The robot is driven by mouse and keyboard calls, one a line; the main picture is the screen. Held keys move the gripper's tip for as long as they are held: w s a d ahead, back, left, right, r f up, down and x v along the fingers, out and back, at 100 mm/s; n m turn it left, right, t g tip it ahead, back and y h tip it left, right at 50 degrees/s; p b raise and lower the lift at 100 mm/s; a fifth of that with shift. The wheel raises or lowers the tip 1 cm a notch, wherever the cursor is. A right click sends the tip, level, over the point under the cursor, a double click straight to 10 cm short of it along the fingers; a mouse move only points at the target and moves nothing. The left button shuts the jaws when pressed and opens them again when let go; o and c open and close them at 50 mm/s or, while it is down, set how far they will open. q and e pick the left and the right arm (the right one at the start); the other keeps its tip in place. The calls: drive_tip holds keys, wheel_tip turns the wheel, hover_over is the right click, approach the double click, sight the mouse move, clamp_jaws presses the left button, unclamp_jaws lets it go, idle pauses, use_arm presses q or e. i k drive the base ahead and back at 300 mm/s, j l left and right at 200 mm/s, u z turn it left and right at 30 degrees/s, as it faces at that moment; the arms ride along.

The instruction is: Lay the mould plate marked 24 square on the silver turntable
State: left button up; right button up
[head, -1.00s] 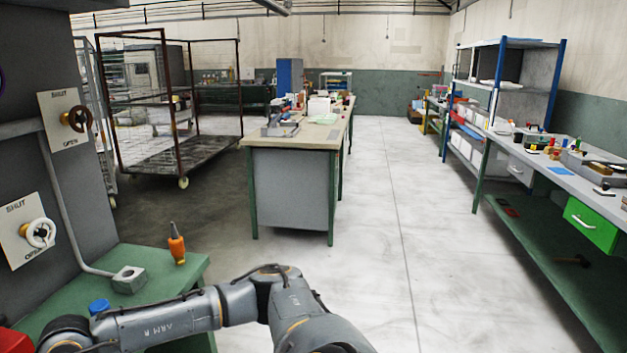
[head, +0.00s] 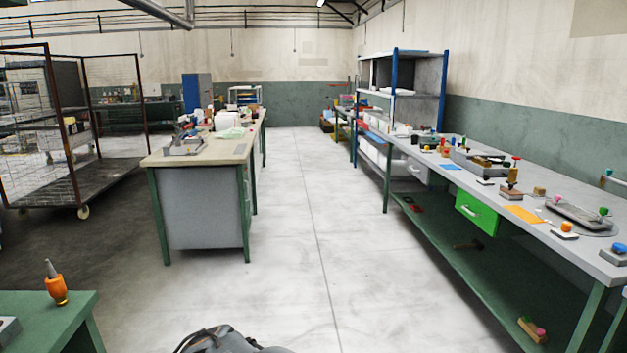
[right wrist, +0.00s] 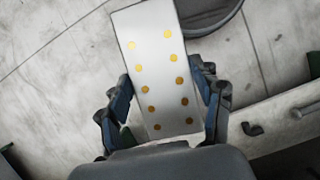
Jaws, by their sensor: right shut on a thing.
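My right gripper (right wrist: 166,100) is shut on a pale, flat plate (right wrist: 152,50) with two rows of yellow dots, in the right wrist view. The plate sticks out beyond the fingers, over the pale floor. I cannot see a number on it. On the right bench in the head view, a grey tray-like piece lies on a flat round grey disc (head: 609,231), which may be the silver turntable; it is too small to be sure. My left gripper is not in view.
The long right bench (head: 478,183) carries several knobbed blocks, an orange sheet (head: 523,214) and a blue sheet. Its green drawer (head: 476,212) juts out. A second workbench (head: 205,205) stands left of centre, with a wire cart (head: 60,185) beyond. The floor aisle (head: 300,240) between is clear.

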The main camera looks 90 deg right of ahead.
sight(577, 213)
drive_tip(key=l+z, duration=0.1)
drive_tip(key=z, duration=1.65)
drive_tip(key=i+l+z, duration=0.1)
drive_tip(key=l+z, duration=0.15)
drive_tip(key=z, duration=0.2)
drive_tip(key=i+l+z, duration=0.15)
drive_tip(key=z, duration=0.3)
drive_tip(key=i+l+z, duration=0.15)
drive_tip(key=z, duration=0.3)
drive_tip(key=i+z, duration=0.25)
drive_tip(key=z, duration=0.2)
drive_tip(key=i+z, duration=0.25)
drive_tip(key=i, duration=0.2)
drive_tip(key=i+j+z, duration=0.25)
drive_tip(key=i, duration=0.15)
drive_tip(key=i+j+z, duration=0.1)
drive_tip(key=i+z, duration=0.15)
drive_tip(key=i, duration=0.2)
drive_tip(key=i+j+z, duration=0.25)
drive_tip(key=i, duration=0.15)
